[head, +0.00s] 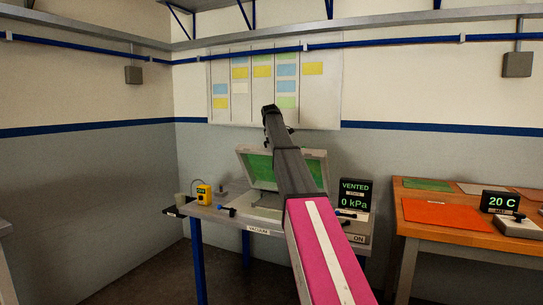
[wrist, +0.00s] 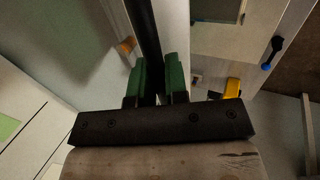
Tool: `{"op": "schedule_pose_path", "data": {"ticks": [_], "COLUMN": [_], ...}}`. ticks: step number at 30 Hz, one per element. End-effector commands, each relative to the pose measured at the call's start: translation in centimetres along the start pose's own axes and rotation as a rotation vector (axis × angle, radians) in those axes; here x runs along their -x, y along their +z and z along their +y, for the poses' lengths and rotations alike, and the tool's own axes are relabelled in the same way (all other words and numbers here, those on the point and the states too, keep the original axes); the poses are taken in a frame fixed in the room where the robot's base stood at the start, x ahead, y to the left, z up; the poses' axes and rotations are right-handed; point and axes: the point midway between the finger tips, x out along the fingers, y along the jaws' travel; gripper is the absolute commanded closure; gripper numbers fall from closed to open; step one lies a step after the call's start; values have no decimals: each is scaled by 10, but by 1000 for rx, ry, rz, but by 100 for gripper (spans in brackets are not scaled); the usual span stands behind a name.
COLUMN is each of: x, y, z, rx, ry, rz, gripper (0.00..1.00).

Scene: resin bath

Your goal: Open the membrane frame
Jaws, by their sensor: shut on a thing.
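The membrane frame (head: 262,168) is a pale rim around a green sheet. In the head view it stands raised and tilted over the vacuum table (head: 225,213), its far edge hidden in part by my arm. My gripper shows in the wrist view (wrist: 157,72), with green finger pads shut on a long black bar (wrist: 147,25). I take the bar to be the frame's handle, but its join to the frame is not clear. In the head view my arm reaches over the frame and hides the gripper.
A display (head: 354,194) reads VENTED, 0 kPa. An orange bench (head: 440,241) with a 20 C display (head: 500,202) stands at the right. A wall board (head: 320,95) hangs behind.

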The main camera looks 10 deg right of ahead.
Motion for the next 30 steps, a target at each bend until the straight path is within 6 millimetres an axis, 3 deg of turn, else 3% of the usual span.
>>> {"op": "schedule_pose_path", "data": {"ticks": [1,3,12,19,30], "x": [0,1,-4,-6,-7], "y": [-2,-2,-1,-1,0], "z": [19,35,91,108,111], "rx": [1,1,2,3,3], "ry": [3,3,4,5,5], "rz": [1,1,0,0,1], "gripper": [100,100,100,100,100]}}
